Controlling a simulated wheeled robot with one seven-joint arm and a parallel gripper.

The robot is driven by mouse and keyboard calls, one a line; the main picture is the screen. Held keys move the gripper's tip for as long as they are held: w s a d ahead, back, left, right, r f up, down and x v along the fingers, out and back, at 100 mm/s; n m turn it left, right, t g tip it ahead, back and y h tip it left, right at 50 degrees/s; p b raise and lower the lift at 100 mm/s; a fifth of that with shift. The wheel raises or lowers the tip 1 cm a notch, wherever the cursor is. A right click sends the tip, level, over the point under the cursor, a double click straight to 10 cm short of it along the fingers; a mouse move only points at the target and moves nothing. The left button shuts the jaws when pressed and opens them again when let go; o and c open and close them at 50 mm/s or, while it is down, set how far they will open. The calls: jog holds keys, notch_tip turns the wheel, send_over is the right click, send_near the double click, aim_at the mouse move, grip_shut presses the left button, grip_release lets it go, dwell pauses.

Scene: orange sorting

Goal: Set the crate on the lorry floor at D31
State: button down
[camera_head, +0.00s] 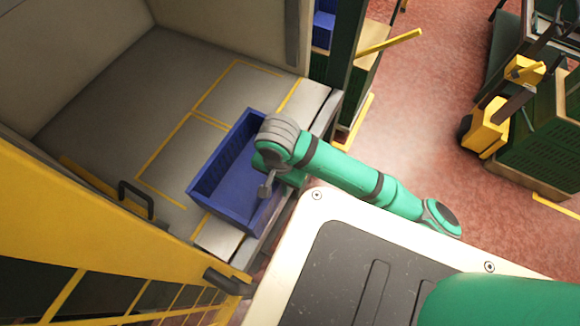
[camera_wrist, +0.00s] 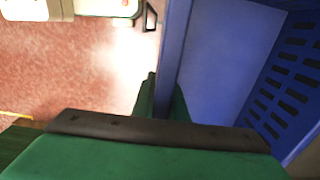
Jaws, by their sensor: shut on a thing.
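A blue, open-topped crate (camera_head: 218,204), empty inside as far as I can see, is at the lorry's open edge in the head view. My gripper (camera_head: 268,187) is at its right-hand wall and shut on it; my arm hides part of that side. In the wrist view the crate (camera_wrist: 226,52) fills the right side, its wall between my fingers (camera_wrist: 162,98). The grey lorry floor (camera_head: 118,112) has yellow outlined bays, partly covered by the crate. I cannot tell whether the crate touches the floor. No D31 label is readable.
A yellow barred side (camera_head: 60,215) of the lorry stands at the lower left, with a black handle (camera_head: 136,198) near it. The floor behind the crate is clear. A green rack (camera_head: 560,150) and yellow machine (camera_head: 485,130) stand at the right.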

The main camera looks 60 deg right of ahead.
jog(key=w+f, duration=0.2)
jog(key=w, duration=0.7)
jog(key=w+d+f, duration=0.1)
jog(key=w+f, duration=0.1)
jog(key=w, duration=0.8)
jog(key=w+f, duration=0.2)
jog(key=w, duration=0.8)
jog(key=shift+w+d, duration=0.2)
jog(key=shift+d, duration=0.1)
jog(key=shift+f, duration=2.2)
jog(key=shift+a, duration=0.1)
jog(key=c, duration=1.7)
grip_release()
jog(key=shift+s, duration=0.1)
